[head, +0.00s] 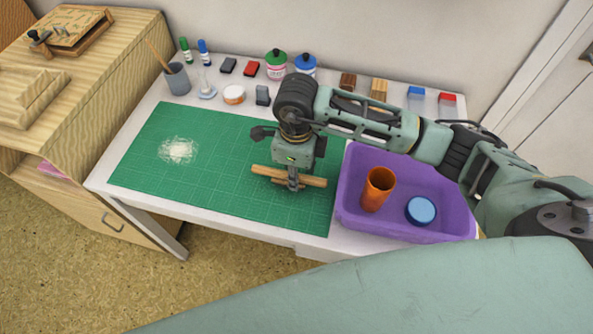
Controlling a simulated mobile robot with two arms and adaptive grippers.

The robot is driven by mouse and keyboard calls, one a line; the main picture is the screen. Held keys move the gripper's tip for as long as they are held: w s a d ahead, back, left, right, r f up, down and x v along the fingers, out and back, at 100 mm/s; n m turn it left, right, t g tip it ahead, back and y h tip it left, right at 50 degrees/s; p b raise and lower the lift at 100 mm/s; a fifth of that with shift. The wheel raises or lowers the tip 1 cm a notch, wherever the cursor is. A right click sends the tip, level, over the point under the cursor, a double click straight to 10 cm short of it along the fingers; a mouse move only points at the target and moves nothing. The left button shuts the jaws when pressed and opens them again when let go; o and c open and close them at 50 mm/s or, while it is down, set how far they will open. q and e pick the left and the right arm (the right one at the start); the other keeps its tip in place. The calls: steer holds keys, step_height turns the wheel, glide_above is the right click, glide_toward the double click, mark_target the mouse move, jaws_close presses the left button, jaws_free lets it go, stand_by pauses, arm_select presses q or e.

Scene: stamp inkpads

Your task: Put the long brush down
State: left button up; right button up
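The long brush (315,181) is a long light-brown wooden bar low over the right part of the green cutting mat (215,190). My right gripper (293,182), on the arm from the right, points down and appears shut around the brush's middle. The fingers hide that middle part. The brush lies roughly left to right across the gripper. I cannot tell whether it touches the mat. My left gripper is not in view.
A purple tray (352,217) right of the mat holds an orange cup (378,188) and a blue round lid (421,211). Inkpads, jars, bottles and wooden blocks line the table's back. A whitish scribbled patch (178,150) marks the mat's left; the mat's middle is clear.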

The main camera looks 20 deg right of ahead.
steer(key=shift+r, duration=0.2)
steer(key=shift+w+r, duration=0.1)
steer(key=shift+r, duration=0.25)
step_height(320, 180, up, 11)
steer(key=b, duration=0.1)
steer(key=shift+r, duration=0.15)
steer(key=shift+a, duration=0.1)
